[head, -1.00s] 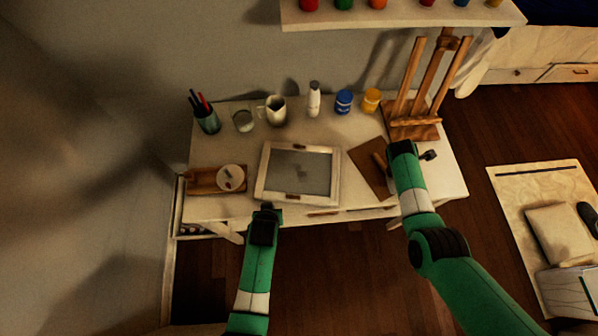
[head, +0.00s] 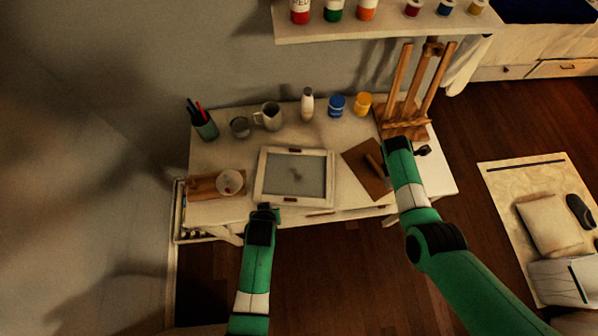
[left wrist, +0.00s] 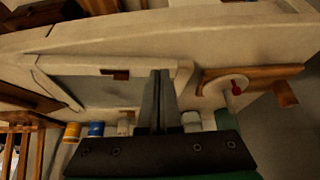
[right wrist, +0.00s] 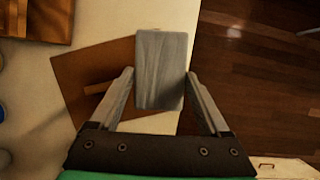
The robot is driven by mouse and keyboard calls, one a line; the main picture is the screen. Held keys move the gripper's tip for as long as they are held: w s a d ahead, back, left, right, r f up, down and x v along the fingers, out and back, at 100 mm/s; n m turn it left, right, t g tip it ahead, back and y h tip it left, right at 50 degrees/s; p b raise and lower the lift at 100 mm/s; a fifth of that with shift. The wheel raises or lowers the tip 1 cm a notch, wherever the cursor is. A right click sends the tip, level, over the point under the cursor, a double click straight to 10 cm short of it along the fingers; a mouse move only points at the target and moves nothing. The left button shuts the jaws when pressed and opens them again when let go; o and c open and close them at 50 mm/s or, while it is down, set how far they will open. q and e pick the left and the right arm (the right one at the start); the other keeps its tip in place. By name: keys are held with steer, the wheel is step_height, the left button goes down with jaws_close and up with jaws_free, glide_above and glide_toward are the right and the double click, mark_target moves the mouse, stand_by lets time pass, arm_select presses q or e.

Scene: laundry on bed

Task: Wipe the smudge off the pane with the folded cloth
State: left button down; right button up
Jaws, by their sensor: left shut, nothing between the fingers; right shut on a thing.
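The pane (head: 312,178) lies flat on the desk in a white frame, with a dark smudge (head: 297,174) near its middle. My left gripper (head: 265,208) is shut and empty at the desk's front edge, just short of the frame's lower left corner. In the left wrist view its fingers (left wrist: 157,95) are together in front of the framed pane (left wrist: 95,88). My right gripper (right wrist: 160,75) is shut on the grey folded cloth (right wrist: 160,90), over the brown board at the right.
The brown board (head: 360,170) carries a small brown piece. An easel (head: 405,122) stands behind it. A pen cup (head: 206,127), glass, mug (head: 269,117), bottle (head: 307,104) and paint jars line the back. A shelf (head: 400,25) hangs above.

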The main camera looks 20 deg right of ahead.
arm_select(q)
steer(key=shift+r+p, duration=0.3)
steer(key=shift+r, duration=0.4)
arm_select(e)
steer(key=shift+r, duration=0.65)
